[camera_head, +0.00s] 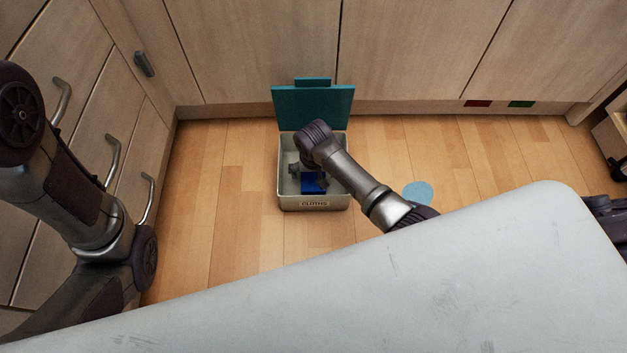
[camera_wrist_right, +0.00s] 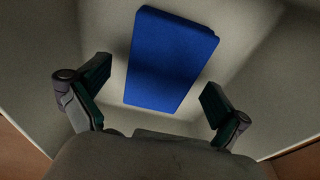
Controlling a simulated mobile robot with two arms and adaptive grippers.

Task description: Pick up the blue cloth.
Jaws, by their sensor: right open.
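The blue cloth (camera_head: 313,183) lies inside a pale open box (camera_head: 314,202) on the floor. In the right wrist view the cloth (camera_wrist_right: 168,58) is a folded blue block on the light box bottom, just beyond the fingertips. My right gripper (camera_wrist_right: 153,97) is open, with one finger to each side of the cloth's near end, and holds nothing. In the head view my right arm reaches over the box and hides part of the cloth and most of the gripper (camera_head: 306,172). My left arm shows at the left, but its gripper is out of the picture.
The box's teal lid (camera_head: 313,107) stands open at the back, close to the wooden cabinet doors (camera_head: 255,50). Drawers with metal handles (camera_head: 112,160) line the left. A light blue disc (camera_head: 418,192) lies on the floor right of the box. Wooden floor (camera_head: 225,190) is clear left of it.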

